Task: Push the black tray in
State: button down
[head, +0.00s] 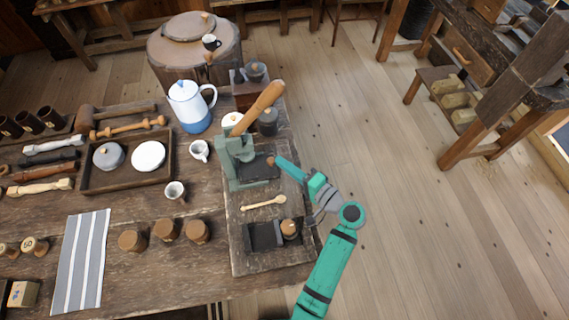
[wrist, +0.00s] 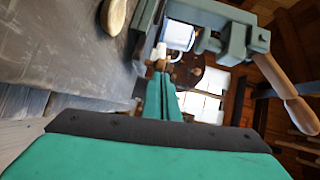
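The black tray (head: 256,169) lies flat at the foot of the green press (head: 231,162), on the wooden board. A small wooden knob (head: 270,160) shows at its right side. My gripper (head: 277,161) reaches in from the right with its fingertips at this knob. The tray is mostly hidden in the wrist view.
A wooden spoon (head: 264,203) lies in front of the press. A second dark box (head: 262,236) with a round wooden knob (head: 290,228) sits nearer on the board. A white mug (head: 200,150) and dark canister (head: 268,122) stand close by. Open floor (head: 350,130) lies to the right.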

jog(key=shift+a, duration=0.45)
jog(key=s+d+r, duration=0.1)
jog(key=s+d, duration=0.6)
jog(key=d, duration=0.4)
jog(key=shift+d+r, duration=0.3)
jog(key=shift+d, duration=0.1)
